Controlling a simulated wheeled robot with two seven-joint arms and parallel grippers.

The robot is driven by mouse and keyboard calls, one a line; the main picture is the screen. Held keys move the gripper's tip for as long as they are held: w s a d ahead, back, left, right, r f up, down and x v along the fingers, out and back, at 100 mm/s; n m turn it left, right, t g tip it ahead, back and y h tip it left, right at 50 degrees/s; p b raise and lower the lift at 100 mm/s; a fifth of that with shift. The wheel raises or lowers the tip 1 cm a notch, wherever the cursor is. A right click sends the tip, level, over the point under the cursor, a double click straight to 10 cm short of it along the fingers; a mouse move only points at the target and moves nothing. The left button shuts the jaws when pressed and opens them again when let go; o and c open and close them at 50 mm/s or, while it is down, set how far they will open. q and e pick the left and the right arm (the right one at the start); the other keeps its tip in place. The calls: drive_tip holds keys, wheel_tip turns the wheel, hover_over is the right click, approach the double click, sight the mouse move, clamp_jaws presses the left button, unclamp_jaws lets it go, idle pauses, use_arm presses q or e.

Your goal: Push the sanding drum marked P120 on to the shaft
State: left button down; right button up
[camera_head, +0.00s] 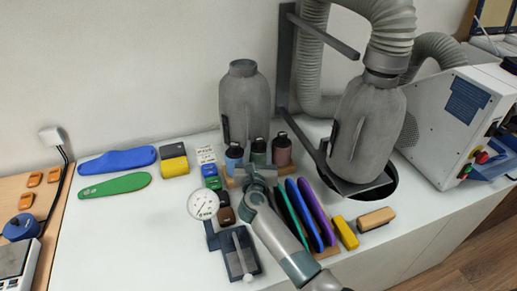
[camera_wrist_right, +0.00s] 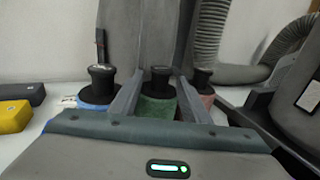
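Three sanding drums stand in a row in the head view: a blue one (camera_head: 234,158), a green one (camera_head: 258,155) and a reddish-brown one (camera_head: 282,152), each with a black top. The wrist view shows the blue drum (camera_wrist_right: 98,96), the green drum (camera_wrist_right: 157,108) and the red drum (camera_wrist_right: 204,98). No P120 mark is readable. My right gripper (camera_head: 260,172) is in front of the green drum. In the wrist view its fingers (camera_wrist_right: 158,78) are apart, one on each side of the green drum; contact cannot be told. I cannot make out the shaft. My left gripper is not in view.
Behind the drums stands a grey bottle-shaped form (camera_head: 245,105); another (camera_head: 366,130) hangs under a hose at right. Coloured insoles (camera_head: 318,212) lie right of my arm, a dial gauge (camera_head: 203,204) left. A white machine (camera_head: 450,120) stands right.

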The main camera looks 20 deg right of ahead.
clamp_jaws()
drive_tip(key=shift+r, duration=0.15)
drive_tip(key=shift+r+p, duration=2)
drive_tip(key=shift+r, duration=0.2)
